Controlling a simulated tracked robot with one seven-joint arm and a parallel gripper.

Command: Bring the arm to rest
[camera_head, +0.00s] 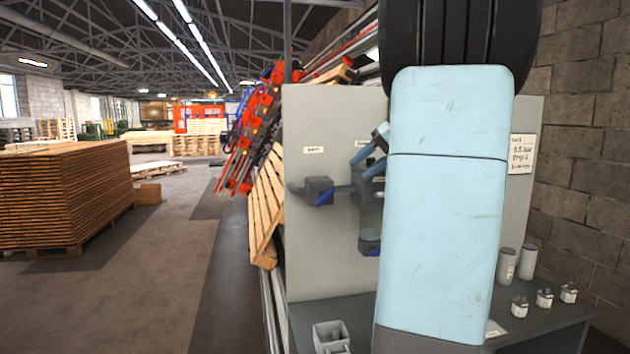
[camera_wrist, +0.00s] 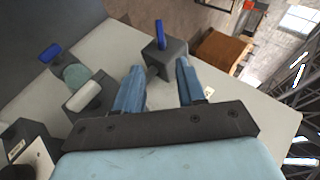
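My gripper (camera_wrist: 159,68) shows in the wrist view with two blue fingers set apart and nothing held between them. Beyond the fingertips is a dark valve block (camera_wrist: 164,60) with a blue lever (camera_wrist: 160,34); I cannot tell the exact gap. In the head view my gripper (camera_head: 370,148) is partly hidden behind my light-blue arm, in front of a grey panel (camera_head: 325,125). On that panel a dark valve (camera_head: 318,188) with a blue lever sits to the left of my gripper.
A grey bench (camera_head: 545,325) below the panel holds two pale cylinders (camera_head: 507,264) and several small fittings (camera_head: 544,298). An open grey box (camera_head: 330,335) stands at its front. A wooden pallet (camera_head: 266,205) leans left of the panel.

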